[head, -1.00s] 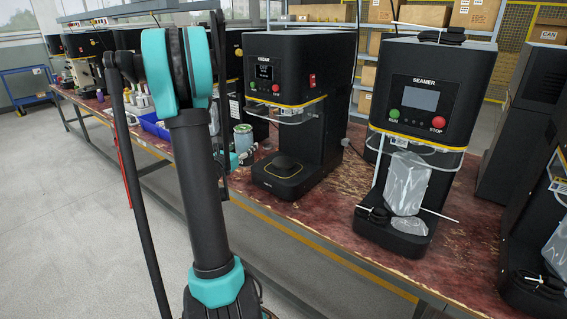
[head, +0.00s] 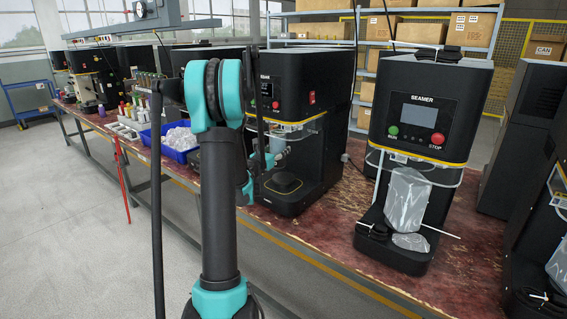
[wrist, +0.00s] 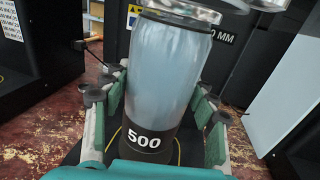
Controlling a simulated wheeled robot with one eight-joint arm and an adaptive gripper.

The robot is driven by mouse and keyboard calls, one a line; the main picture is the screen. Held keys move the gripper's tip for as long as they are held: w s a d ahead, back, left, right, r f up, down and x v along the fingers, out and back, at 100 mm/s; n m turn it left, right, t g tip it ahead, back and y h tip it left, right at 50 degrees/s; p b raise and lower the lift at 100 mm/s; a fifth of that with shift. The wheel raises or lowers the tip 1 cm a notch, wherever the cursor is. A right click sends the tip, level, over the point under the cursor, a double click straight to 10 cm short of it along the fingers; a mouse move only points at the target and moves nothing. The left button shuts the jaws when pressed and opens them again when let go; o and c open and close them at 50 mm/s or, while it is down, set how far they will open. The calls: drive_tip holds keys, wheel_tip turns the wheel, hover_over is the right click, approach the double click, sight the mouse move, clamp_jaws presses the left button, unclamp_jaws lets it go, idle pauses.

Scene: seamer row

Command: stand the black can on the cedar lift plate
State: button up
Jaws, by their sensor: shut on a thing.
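My gripper (wrist: 155,122) is shut on a can (wrist: 168,75) with a pale blue-grey body and a black band marked 500. The can looks near upright, with a silver rim at its top. In the head view the can (head: 278,145) is small and partly hidden by my gripper (head: 265,160), at the front opening of the cedar machine (head: 290,85). The machine's dark round lift plate (head: 284,183) shows below the can. In the wrist view a yellow-lined black base lies under it. The can's bottom is partly hidden, so contact cannot be told.
Metal seaming parts (wrist: 268,4) sit close to the can's top. The seamer (head: 425,125), with a clear bag (head: 406,200), stands to the right. A blue bin (head: 178,142) and several bottles (head: 125,110) are on the left of the worn red bench (head: 330,215).

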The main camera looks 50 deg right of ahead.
drive_tip(key=x, duration=0.3)
drive_tip(key=shift+s+d, duration=0.15)
drive_tip(key=shift+s, duration=0.15)
drive_tip(key=shift+f, duration=3.05)
drive_tip(key=shift+d+f, duration=0.25)
drive_tip(key=shift+f, duration=0.25)
drive_tip(key=o, duration=1.7)
drive_tip(key=shift+f, duration=0.1)
